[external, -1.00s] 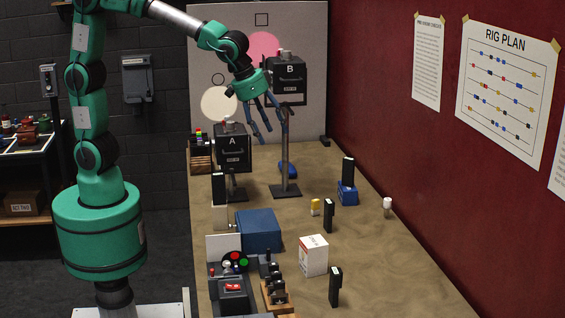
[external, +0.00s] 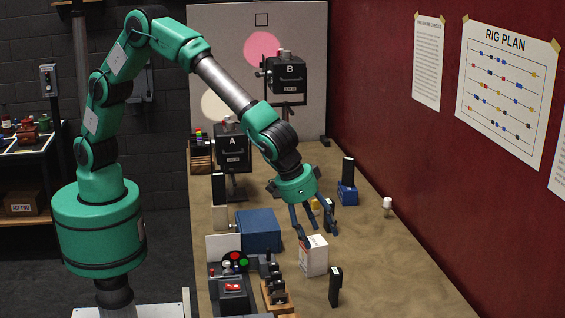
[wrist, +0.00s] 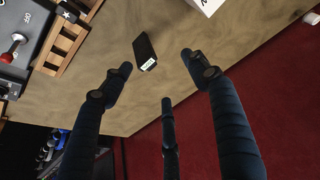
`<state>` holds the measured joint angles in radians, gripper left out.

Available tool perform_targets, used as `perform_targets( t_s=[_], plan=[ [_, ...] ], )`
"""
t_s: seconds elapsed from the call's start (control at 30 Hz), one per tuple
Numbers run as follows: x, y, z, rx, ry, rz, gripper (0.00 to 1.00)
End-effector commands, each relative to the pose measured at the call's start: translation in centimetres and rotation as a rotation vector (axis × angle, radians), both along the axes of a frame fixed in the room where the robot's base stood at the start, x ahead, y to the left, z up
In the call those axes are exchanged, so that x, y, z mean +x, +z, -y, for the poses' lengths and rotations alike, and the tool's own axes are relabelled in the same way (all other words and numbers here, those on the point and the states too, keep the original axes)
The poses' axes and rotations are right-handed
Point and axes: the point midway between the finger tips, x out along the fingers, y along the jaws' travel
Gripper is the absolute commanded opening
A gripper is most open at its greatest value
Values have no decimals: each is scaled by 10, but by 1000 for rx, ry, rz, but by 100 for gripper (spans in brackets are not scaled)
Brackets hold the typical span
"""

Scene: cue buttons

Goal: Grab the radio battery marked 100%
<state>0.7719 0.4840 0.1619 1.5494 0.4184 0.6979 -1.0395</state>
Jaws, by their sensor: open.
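A black battery (external: 335,287) stands on the table near its front. In the wrist view the black battery (wrist: 145,47) has a pale label with green marks, too small to read. It lies ahead of my open, empty gripper (wrist: 158,72), between the fingertips' directions and not touching them. In the external view my gripper (external: 318,235) hangs above the table, over the white box. Another black battery sits in a blue holder (external: 347,194), and one (external: 218,188) stands at the left. A further one is largely hidden by my fingers.
The white box (external: 313,256) stands close by the fingers. A wooden rack (external: 276,295) and a control panel (external: 232,297) are to the left, with a blue case (external: 258,231) behind. Lamps A (external: 232,152) and B (external: 289,72) stand further back. Table right is mostly clear.

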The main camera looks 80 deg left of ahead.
Motion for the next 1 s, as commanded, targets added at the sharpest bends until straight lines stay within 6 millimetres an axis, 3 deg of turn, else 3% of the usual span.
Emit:
perform_targets(
  t_s=[0.1,0.23,0.73,1.0],
  plan=[
    [-3,-18,23,0,-5,1,59],
    [-4,-27,33,-2,-5,1,59],
    [-3,-32,35,-1,-5,1,59],
    [8,-60,34,0,-5,0,59]
  ],
)
